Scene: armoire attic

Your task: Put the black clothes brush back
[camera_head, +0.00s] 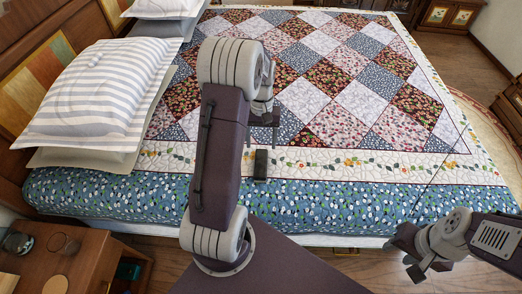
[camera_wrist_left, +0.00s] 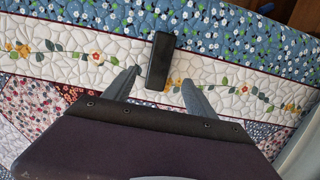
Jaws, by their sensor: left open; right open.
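The black clothes brush (camera_head: 261,165) lies on the bed quilt (camera_head: 345,172), on the white floral border near the bed's side edge. It also shows in the left wrist view (camera_wrist_left: 160,61), lying across the border strip and reaching the blue strip. My left gripper (camera_head: 263,118) is over the quilt, partly hidden by its own arm. In the left wrist view its two fingers (camera_wrist_left: 160,90) are spread and empty, with the brush lying beyond them and between their lines. My right gripper (camera_head: 408,262) is open and empty at the lower right, beside the bed above the floor.
Striped pillows (camera_head: 98,88) lie at the left of the bed. The patchwork to the right of my left arm is clear.

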